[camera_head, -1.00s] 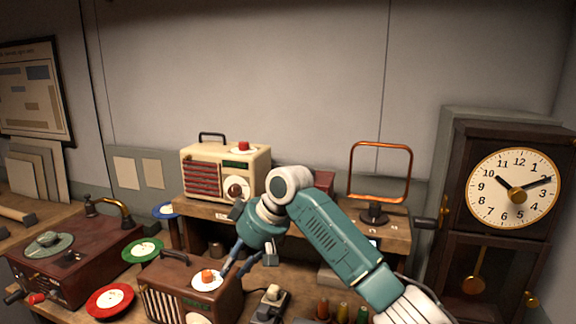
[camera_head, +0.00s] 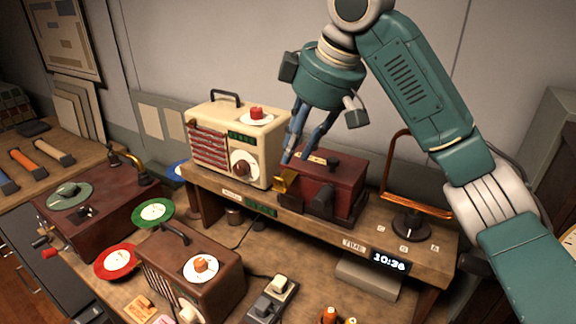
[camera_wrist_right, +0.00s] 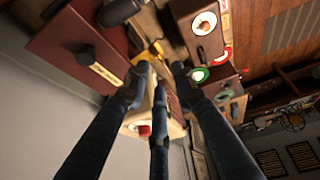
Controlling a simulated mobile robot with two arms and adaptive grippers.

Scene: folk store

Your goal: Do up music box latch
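The music box appears to be the dark red box (camera_head: 328,188) on the raised shelf. A brass latch-like part (camera_head: 286,181) sits at its left front; whether it is fastened cannot be told. My right gripper (camera_head: 293,158) points down just above this brass part, its fingers apart and empty. In the right wrist view the three fingers (camera_wrist_right: 160,75) are spread, with the red box (camera_wrist_right: 75,50) to the left and a yellow part (camera_wrist_right: 148,52) just beyond the tips. Contact cannot be told. My left gripper is not in view.
A cream radio (camera_head: 235,140) stands close left of the red box. A copper loop on a dark base (camera_head: 411,224) stands to the right. Below are a brown radio (camera_head: 190,270), a record player (camera_head: 95,205) and a digital clock (camera_head: 388,262).

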